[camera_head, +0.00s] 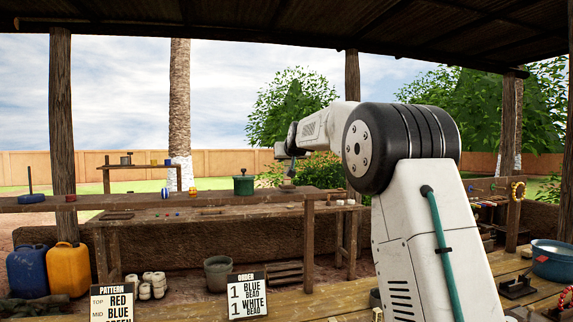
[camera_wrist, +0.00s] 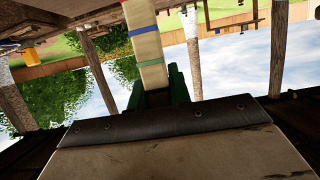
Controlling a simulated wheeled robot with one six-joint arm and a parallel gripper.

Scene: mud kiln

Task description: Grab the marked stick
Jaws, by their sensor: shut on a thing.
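The marked stick (camera_wrist: 148,45) shows in the wrist view as a pale cream bar with blue and green bands and a bit of red near the top edge. My gripper (camera_wrist: 158,86) has dark green fingers on both sides of the stick's near end and is shut on it. The stick's far end runs out of the picture at the top. In the head view my arm reaches left over the workbench, and the fingers and stick are too small to make out there.
A long wooden bench (camera_head: 130,202) crosses the middle, with a green pot (camera_head: 243,186) on it. An order sign (camera_head: 247,295) and a pattern sign (camera_head: 112,302) stand in front. Yellow (camera_head: 68,269) and blue (camera_head: 28,271) cans stand left. A blue basin (camera_head: 556,262) sits right.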

